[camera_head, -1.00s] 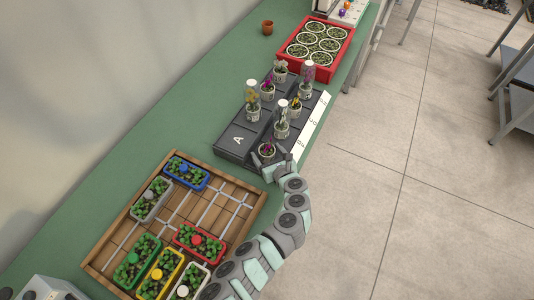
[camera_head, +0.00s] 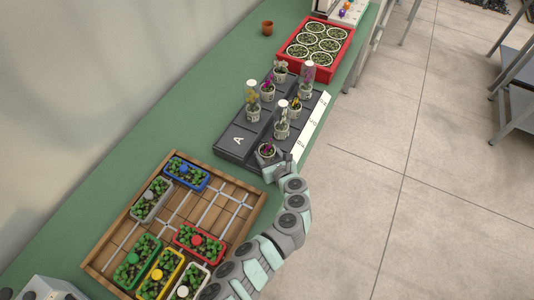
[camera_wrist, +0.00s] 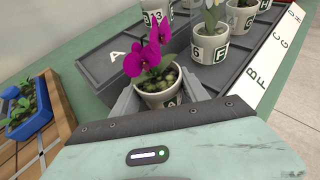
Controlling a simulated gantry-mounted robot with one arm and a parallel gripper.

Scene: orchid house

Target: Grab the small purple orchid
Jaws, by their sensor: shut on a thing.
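The small purple orchid (camera_wrist: 152,52) stands in a white pot (camera_wrist: 163,93) with brown bark and a letter on its front, partly hidden by my gripper. My gripper (camera_wrist: 160,100) is shut on this pot, with one finger on each side of it. In the head view the orchid (camera_head: 268,146) is upright at the near end of the dark stepped stand (camera_head: 238,137). My gripper (camera_head: 268,160) is at its near side there. I cannot tell whether the pot touches the stand.
Several other potted orchids, some under clear covers (camera_head: 282,118), stand close behind on the stand. A wooden tray (camera_head: 225,208) with planted boxes lies at the near left. A red crate (camera_head: 335,70) and a terracotta pot (camera_head: 267,27) are farther back.

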